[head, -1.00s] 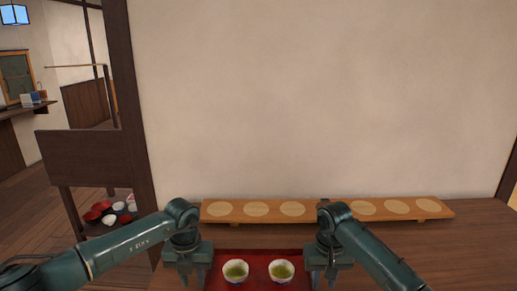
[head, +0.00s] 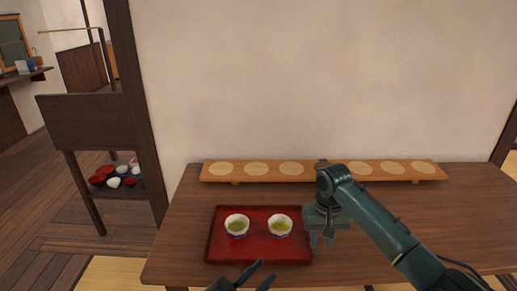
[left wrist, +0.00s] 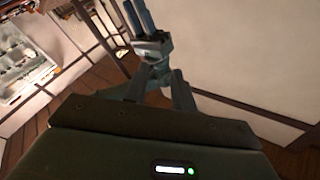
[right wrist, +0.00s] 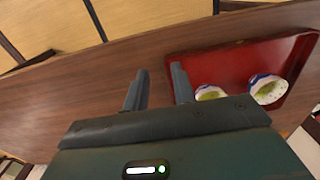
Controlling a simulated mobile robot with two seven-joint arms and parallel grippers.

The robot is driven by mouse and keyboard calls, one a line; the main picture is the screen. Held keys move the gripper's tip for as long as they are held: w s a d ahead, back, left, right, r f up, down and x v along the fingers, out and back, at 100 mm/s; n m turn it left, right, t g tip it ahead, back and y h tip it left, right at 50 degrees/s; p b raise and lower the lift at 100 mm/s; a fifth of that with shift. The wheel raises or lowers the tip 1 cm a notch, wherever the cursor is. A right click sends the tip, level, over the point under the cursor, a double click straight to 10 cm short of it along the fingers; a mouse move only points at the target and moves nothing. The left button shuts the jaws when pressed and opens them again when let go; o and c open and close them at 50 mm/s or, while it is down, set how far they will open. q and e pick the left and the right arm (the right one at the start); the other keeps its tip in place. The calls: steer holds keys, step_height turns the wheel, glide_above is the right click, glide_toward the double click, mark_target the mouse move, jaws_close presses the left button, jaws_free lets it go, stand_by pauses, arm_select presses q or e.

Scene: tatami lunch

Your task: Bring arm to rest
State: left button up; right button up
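My left gripper (head: 250,278) shows only as two dark fingers at the bottom edge of the head view, in front of the tray. Its fingers are apart and empty; they also show in the left wrist view (left wrist: 160,85), pointing away from the table. My right gripper (head: 321,240) is by the right edge of the red tray (head: 222,250). Its fingers are apart in the right wrist view (right wrist: 157,88), with bare table between them and one finger overlapping the tray's edge. I cannot tell whether it touches the tray.
Two cups of green tea, left (head: 237,225) and right (head: 280,225), stand upright on the tray. A long wooden board (head: 325,170) with round pale discs stands along the back of the table (head: 180,235). A dark post (head: 137,110) and a shelf with bowls (head: 115,180) are at left.

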steer(key=s+a+f+n+t+y, duration=0.1)
steer(key=s+a+f+t+y, duration=0.15)
steer(key=s+f, duration=0.35)
steer(key=s+a+f+n+t+y, duration=0.1)
steer(key=s+a+f, duration=0.3)
steer(key=f, duration=0.4)
arm_select(q)
steer(key=s+a+f+n+g+y, duration=0.3)
steer(key=s+a+f+n+y, duration=0.7)
steer(key=s+a+f+n, duration=0.2)
step_height(320, 180, down, 2)
steer(key=s+a, duration=0.1)
steer(key=a, duration=0.1)
steer(key=shift+a+g, duration=0.35)
steer(key=shift+g, duration=0.05)
arm_select(e)
steer(key=s+d+r+t, duration=0.1)
steer(key=s+d+t, duration=0.1)
steer(key=s, duration=0.6)
steer(key=s+d+r+n+t, duration=0.1)
steer(key=s+d+r+t, duration=0.1)
steer(key=s+t, duration=0.3)
steer(key=s, duration=0.3)
steer(key=shift+d+r, duration=0.25)
steer(key=shift+d, duration=0.15)
